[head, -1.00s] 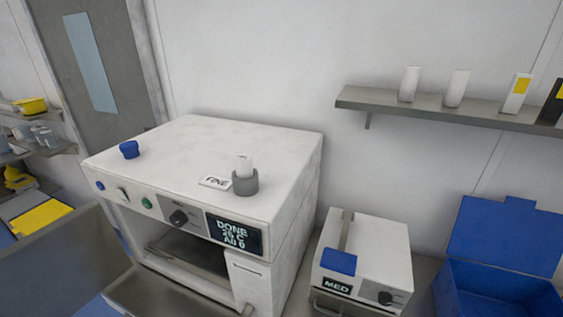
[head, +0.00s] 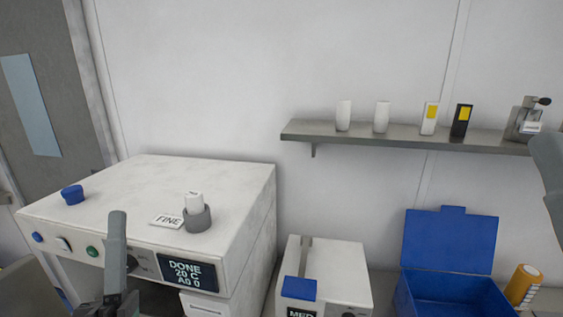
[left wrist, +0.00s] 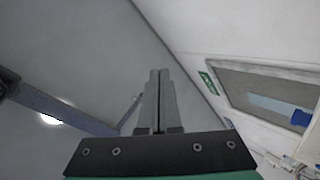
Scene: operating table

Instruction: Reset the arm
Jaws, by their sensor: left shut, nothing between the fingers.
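My left gripper (head: 117,220) points up at the lower left of the head view, in front of the white oven-like machine (head: 240,205). Its fingers are together with nothing between them. In the left wrist view the gripper (left wrist: 159,75) shows two closed grey fingers against the grey ceiling. A grey part of my right gripper (head: 550,165) is cut off by the right edge of the head view, and its fingers cannot be made out.
The machine carries a blue cap (head: 72,195), a FINE label (head: 168,221) and a white vial (head: 194,201) in a grey holder (head: 197,219). A smaller white device (head: 335,267) and an open blue bin (head: 450,240) stand to the right, below a wall shelf (head: 400,136).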

